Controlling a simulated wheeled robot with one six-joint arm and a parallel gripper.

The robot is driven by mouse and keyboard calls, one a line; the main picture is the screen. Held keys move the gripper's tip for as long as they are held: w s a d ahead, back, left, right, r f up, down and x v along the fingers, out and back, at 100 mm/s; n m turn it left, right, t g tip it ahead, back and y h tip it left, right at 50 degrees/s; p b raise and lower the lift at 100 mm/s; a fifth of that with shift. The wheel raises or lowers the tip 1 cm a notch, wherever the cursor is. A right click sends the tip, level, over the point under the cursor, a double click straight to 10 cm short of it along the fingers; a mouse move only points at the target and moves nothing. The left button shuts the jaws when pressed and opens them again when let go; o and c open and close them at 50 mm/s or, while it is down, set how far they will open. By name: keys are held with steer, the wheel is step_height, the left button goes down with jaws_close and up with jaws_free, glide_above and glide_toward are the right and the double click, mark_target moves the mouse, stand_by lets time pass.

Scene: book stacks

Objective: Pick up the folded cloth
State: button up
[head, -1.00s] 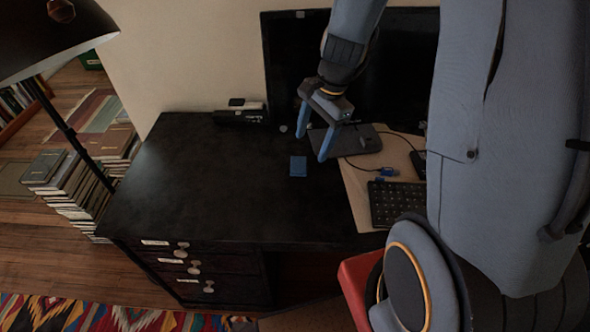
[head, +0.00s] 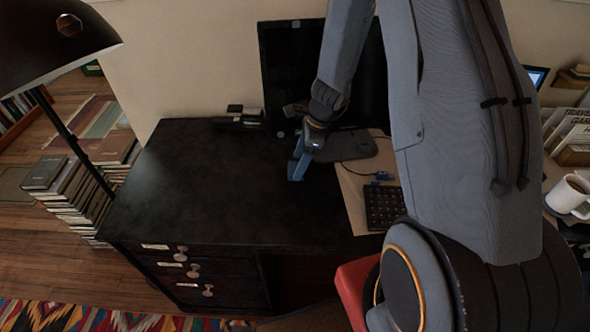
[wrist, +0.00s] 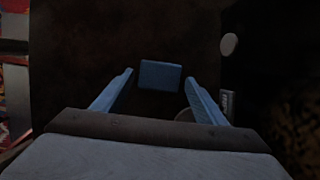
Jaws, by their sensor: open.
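The folded cloth (wrist: 160,75) is a small blue square lying flat on the dark desk top. In the wrist view it lies between and slightly beyond the two blue fingertips, with a gap on either side. My gripper (wrist: 159,80) is open and empty. In the head view my gripper (head: 297,170) is low over the desk at the cloth's place; its blue fingers and the cloth blend there, and I cannot tell their exact height apart.
The black desk (head: 200,190) is clear to the left. A monitor (head: 290,75) and its stand are behind the gripper. A keyboard (head: 383,207) lies to the right, with a blue plug and cable (head: 382,176) near it. A lamp (head: 50,40) overhangs at left.

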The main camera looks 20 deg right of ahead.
steer(key=shift+x, duration=0.95)
steer(key=c, duration=0.8)
steer(key=shift+r, duration=0.15)
step_height(320, 180, up, 18)
steer(key=b, duration=0.2)
